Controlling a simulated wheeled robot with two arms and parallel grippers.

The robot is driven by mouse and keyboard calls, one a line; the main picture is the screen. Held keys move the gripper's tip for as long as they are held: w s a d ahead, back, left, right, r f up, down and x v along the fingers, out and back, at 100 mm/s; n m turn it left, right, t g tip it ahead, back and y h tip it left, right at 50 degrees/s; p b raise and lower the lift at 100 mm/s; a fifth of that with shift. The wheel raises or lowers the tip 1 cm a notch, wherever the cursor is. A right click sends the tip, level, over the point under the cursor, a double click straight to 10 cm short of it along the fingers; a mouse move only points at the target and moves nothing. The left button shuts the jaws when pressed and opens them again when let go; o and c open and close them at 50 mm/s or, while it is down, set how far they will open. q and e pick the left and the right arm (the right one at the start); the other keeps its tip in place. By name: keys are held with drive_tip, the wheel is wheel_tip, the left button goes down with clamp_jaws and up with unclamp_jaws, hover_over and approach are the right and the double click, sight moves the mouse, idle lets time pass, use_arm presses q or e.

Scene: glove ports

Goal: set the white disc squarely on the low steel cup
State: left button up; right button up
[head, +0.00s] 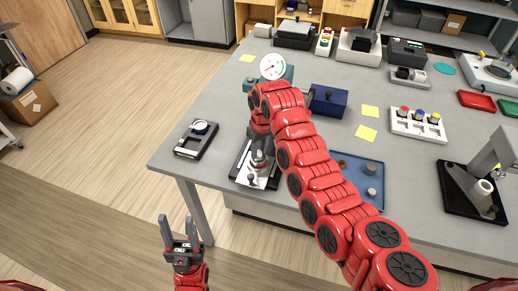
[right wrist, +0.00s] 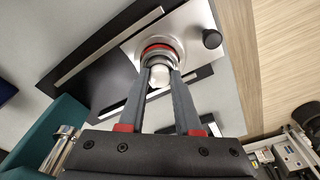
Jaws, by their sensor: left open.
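A round white disc (head: 200,127) lies on a small black stand (head: 190,147) at the table's left corner in the head view. My right gripper (head: 258,158) is over a steel fixture on a black base (head: 243,176). In the right wrist view its fingertips (right wrist: 161,72) flank a steel round post (right wrist: 159,76) with a red ring behind it; whether they grip it is unclear. Which part is the low steel cup is unclear; small steel pieces (head: 371,168) also stand in the blue tray. My left gripper (head: 177,219) is open and empty, off the table's front edge.
A dial gauge (head: 272,66) on a teal base and a blue box (head: 328,101) stand behind my right arm. A rack with coloured caps (head: 418,124) and a black-based press (head: 478,190) are right. The table's left side has free room.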

drive_tip(key=o, duration=0.5)
